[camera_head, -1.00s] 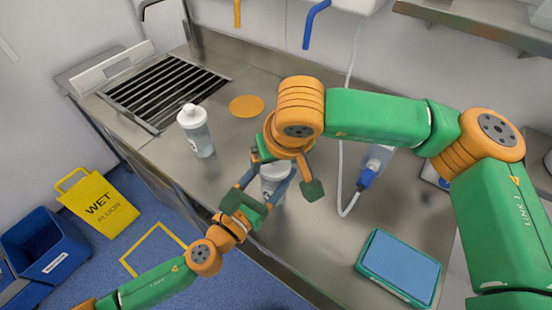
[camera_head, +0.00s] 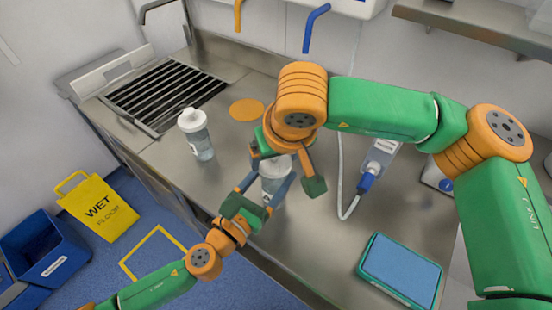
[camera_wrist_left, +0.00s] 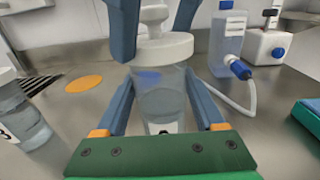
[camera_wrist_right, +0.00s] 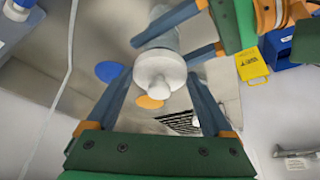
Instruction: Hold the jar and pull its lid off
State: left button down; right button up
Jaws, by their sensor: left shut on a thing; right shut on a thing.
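The clear jar (camera_head: 270,184) stands upright near the front of the steel counter, and its body also shows in the left wrist view (camera_wrist_left: 162,100). Its white knobbed lid (camera_wrist_left: 163,48) sits at the jar's top, with no clear gap below it. My left gripper (camera_head: 266,187) is shut on the jar's body, one blue finger along each side. My right gripper (camera_wrist_right: 159,80) comes from above and is shut on the lid, whose round top and knob lie between its fingers in the right wrist view. Its wrist partly hides the lid in the head view.
A second lidded jar (camera_head: 197,135) stands to the left, near an orange disc (camera_head: 246,108) and a black grate (camera_head: 165,95). A pump-like device (camera_head: 380,153) with a blue-ended tube stands at right. A blue pad (camera_head: 402,268) lies at front right.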

jog(key=shift+r, duration=0.15)
notch_tip(320, 180, up, 4)
jog(key=shift+f, duration=0.1)
pick_arm(q)
grip_release()
jog(key=shift+w, duration=0.1)
